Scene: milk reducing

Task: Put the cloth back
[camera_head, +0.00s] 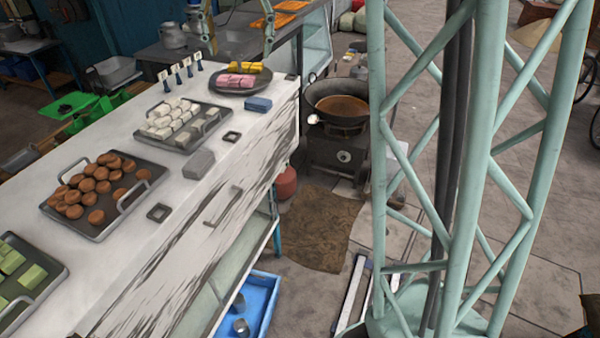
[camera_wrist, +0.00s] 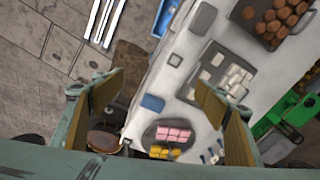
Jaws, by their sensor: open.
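A small folded blue cloth (camera_head: 258,104) lies flat on the white counter (camera_head: 120,215), near its right edge and beside the round dark plate (camera_head: 262,88). In the wrist view the blue cloth (camera_wrist: 152,103) shows between my fingers, with nothing covering it. My gripper (camera_wrist: 158,82) is open and empty, with its two tan-padded fingers wide apart above the counter. Part of my gripper seems to show at the top of the head view, above the far end of the counter; its height is hard to tell.
The plate holds pink (camera_head: 236,81) and yellow pieces (camera_head: 247,67). Trays of white (camera_head: 170,120), brown (camera_head: 98,187) and green sweets (camera_head: 18,270) fill the counter's left part. A grey block (camera_head: 199,164) stands near the edge. A wok (camera_head: 337,108) sits on a stove to the right.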

